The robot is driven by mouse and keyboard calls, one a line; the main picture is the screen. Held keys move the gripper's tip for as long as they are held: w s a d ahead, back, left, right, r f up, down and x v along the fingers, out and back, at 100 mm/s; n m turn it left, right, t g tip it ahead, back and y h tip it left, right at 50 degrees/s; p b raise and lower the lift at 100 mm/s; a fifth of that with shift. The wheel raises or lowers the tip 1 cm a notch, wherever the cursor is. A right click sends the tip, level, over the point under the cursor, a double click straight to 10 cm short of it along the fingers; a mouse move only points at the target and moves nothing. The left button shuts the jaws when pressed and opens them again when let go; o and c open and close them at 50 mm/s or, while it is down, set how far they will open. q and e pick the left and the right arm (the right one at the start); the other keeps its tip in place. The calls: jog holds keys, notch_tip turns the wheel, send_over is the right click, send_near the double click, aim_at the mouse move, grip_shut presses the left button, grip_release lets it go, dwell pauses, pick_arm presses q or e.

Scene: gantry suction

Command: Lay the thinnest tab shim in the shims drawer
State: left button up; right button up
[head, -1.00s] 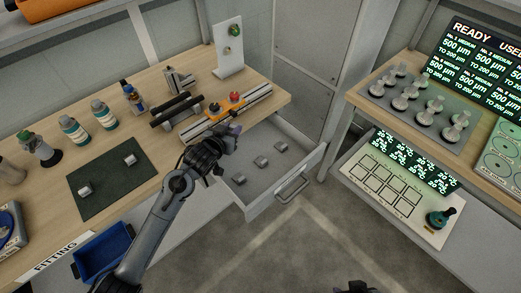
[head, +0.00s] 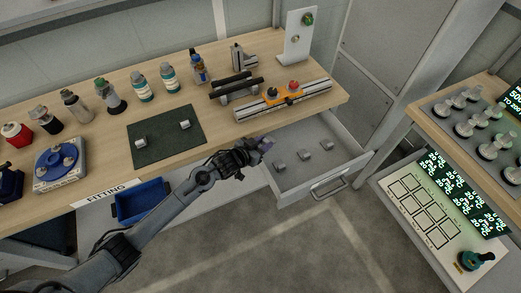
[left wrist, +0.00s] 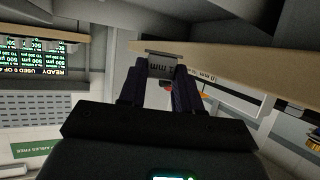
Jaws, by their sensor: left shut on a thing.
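My left gripper (head: 266,144) is at the back left corner of the open drawer (head: 340,168), just in front of the bench edge. In the left wrist view (left wrist: 160,85) it is shut on a small grey tab shim (left wrist: 161,67) with upside-down "mm" lettering; its full number is not clear. The drawer holds three grey shims (head: 280,167), (head: 303,154), (head: 327,144) in a slanting row. Two more shims (head: 140,143), (head: 185,124) lie apart on the dark green mat (head: 160,144). My right gripper is out of view.
The bench carries a rail with an orange block (head: 270,99), a dark clamp fixture (head: 236,88) and several bottles. A blue bin (head: 141,202) sits below the bench. A second bench with a panel (head: 425,205) stands right. The floor in front is clear.

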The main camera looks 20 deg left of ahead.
pick_arm(q)
jog(key=shift+s+a+f, duration=0.1)
jog(key=shift+a+f, duration=0.15)
jog(key=shift+a, duration=0.25)
jog(key=shift+f, duration=0.15)
jog(key=shift+f+b, duration=0.5)
jog(key=shift+f, duration=1.4)
jog(key=shift+f, duration=0.55)
jog(key=o, duration=1)
jog(key=shift+o, duration=0.2)
